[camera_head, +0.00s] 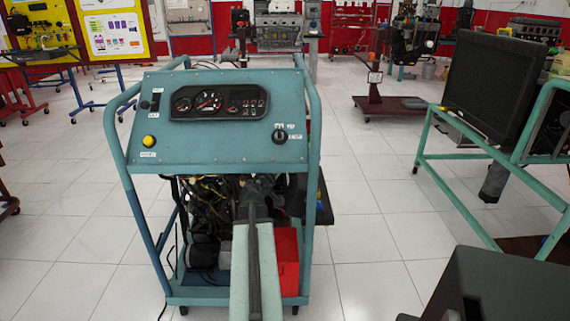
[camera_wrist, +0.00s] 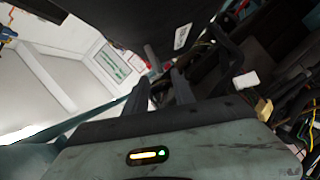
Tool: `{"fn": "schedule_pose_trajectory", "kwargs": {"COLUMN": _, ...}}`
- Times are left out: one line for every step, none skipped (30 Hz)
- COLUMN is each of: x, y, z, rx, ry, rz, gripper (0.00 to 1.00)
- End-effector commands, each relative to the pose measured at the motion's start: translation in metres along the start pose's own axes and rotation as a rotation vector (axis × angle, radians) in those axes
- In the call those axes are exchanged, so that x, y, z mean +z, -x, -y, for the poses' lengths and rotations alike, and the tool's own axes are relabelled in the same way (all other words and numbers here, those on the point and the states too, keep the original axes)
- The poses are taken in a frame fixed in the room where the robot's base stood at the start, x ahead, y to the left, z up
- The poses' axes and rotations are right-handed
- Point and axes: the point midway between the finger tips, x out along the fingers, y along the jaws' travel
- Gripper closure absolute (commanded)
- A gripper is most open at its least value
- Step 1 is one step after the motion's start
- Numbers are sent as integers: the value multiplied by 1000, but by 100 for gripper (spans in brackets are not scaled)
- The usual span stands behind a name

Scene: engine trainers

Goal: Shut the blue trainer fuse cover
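The blue trainer (camera_head: 215,135) is a blue-green wheeled frame with a sloping panel of gauges, in the middle of the head view. Below its panel are dark engine parts and cables. A dark flat piece (camera_head: 338,201) sticks out at its right side; I cannot tell whether it is the fuse cover. My arm reaches into the space under the panel. In the wrist view my gripper (camera_wrist: 162,84) has its two dark fingers apart, with nothing seen between them. A large black surface with a white label (camera_wrist: 140,20) is just beyond the fingers.
A red box (camera_head: 286,262) sits low in the trainer's frame, right of my arm. Cables and a yellow connector (camera_wrist: 264,108) are close to the gripper's right. Tiled floor between is clear.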

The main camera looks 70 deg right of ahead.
Motion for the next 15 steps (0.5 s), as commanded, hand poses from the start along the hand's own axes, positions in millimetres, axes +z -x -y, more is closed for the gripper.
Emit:
{"fn": "schedule_pose_trajectory", "kwargs": {"x": 0, "y": -12, "z": 2, "rx": 0, "ry": -1, "rz": 1, "gripper": 69}}
{"fn": "schedule_pose_trajectory", "kwargs": {"x": 0, "y": -17, "z": 2, "rx": 0, "ry": -1, "rz": 0, "gripper": 69}}
{"fn": "schedule_pose_trajectory", "kwargs": {"x": -1, "y": -25, "z": 2, "rx": 0, "ry": -1, "rz": 0, "gripper": 69}}
{"fn": "schedule_pose_trajectory", "kwargs": {"x": 0, "y": -32, "z": 2, "rx": 1, "ry": 0, "rz": 0, "gripper": 69}}
{"fn": "schedule_pose_trajectory", "kwargs": {"x": 0, "y": -38, "z": 2, "rx": 1, "ry": 0, "rz": 1, "gripper": 69}}
{"fn": "schedule_pose_trajectory", "kwargs": {"x": 0, "y": -45, "z": 2, "rx": 1, "ry": 0, "rz": 1, "gripper": 69}}
{"fn": "schedule_pose_trajectory", "kwargs": {"x": 0, "y": -50, "z": 2, "rx": 0, "ry": 0, "rz": 2, "gripper": 69}}
{"fn": "schedule_pose_trajectory", "kwargs": {"x": 0, "y": -54, "z": 2, "rx": 0, "ry": -1, "rz": 2, "gripper": 69}}
{"fn": "schedule_pose_trajectory", "kwargs": {"x": 0, "y": -58, "z": 2, "rx": 0, "ry": -1, "rz": 1, "gripper": 69}}
{"fn": "schedule_pose_trajectory", "kwargs": {"x": 0, "y": -61, "z": 1, "rx": 0, "ry": -1, "rz": 1, "gripper": 69}}
{"fn": "schedule_pose_trajectory", "kwargs": {"x": 0, "y": -62, "z": 1, "rx": 0, "ry": -1, "rz": 1, "gripper": 69}}
{"fn": "schedule_pose_trajectory", "kwargs": {"x": 0, "y": -62, "z": 1, "rx": 0, "ry": -1, "rz": 1, "gripper": 69}}
{"fn": "schedule_pose_trajectory", "kwargs": {"x": 0, "y": -62, "z": 0, "rx": 0, "ry": -1, "rz": 0, "gripper": 69}}
{"fn": "schedule_pose_trajectory", "kwargs": {"x": 0, "y": -62, "z": 0, "rx": 0, "ry": -1, "rz": 0, "gripper": 69}}
{"fn": "schedule_pose_trajectory", "kwargs": {"x": 0, "y": -62, "z": 0, "rx": 0, "ry": -1, "rz": 0, "gripper": 69}}
